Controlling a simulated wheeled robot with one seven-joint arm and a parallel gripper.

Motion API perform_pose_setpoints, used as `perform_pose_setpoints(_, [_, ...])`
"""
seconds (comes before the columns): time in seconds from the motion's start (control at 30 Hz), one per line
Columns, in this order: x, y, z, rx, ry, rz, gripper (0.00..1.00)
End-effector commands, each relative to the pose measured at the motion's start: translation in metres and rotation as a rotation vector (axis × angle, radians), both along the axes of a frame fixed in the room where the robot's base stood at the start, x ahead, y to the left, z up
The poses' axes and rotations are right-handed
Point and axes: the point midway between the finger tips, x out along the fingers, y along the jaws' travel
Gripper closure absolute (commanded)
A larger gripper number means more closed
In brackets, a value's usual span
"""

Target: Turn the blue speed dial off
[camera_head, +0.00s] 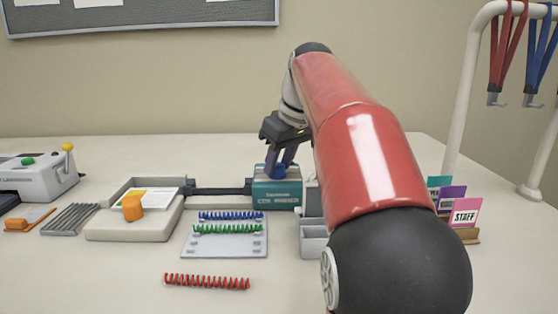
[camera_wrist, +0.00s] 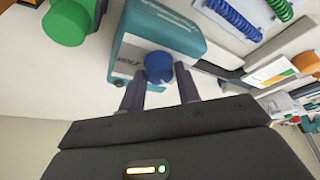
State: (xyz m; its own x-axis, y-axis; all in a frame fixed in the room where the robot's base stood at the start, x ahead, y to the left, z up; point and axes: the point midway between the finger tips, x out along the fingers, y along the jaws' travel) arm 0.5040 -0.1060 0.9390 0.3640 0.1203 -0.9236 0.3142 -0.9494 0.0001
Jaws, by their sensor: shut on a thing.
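The blue speed dial (camera_wrist: 159,67) sits on a teal box (camera_wrist: 140,53) with white lettering. In the wrist view my gripper (camera_wrist: 160,85) has one finger on each side of the dial, and it is shut on it. In the head view the teal box (camera_head: 277,191) stands at the middle of the table. There my gripper (camera_head: 280,166) reaches down from above onto the dial (camera_head: 277,172), which is partly hidden between the fingers. The dial's pointer mark and setting cannot be made out.
A green knob (camera_wrist: 66,22) shows near the box in the wrist view. A rack with blue and green coils (camera_head: 225,246) and a loose red coil (camera_head: 207,282) lie in front. A beige tray (camera_head: 120,228) with an orange block is left. Colored cards (camera_head: 464,213) stand right.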

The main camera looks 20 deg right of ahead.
Motion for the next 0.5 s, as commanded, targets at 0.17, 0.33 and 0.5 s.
perform_pose_setpoints(0.17, [0.0006,-0.0003,0.0004,0.000,-0.001,0.056,0.90])
perform_pose_setpoints(0.33, [0.0007,-0.0004,0.0003,-0.001,-0.001,0.082,0.90])
perform_pose_setpoints(0.5, [0.0005,-0.0005,0.0002,-0.001,0.000,0.086,0.90])
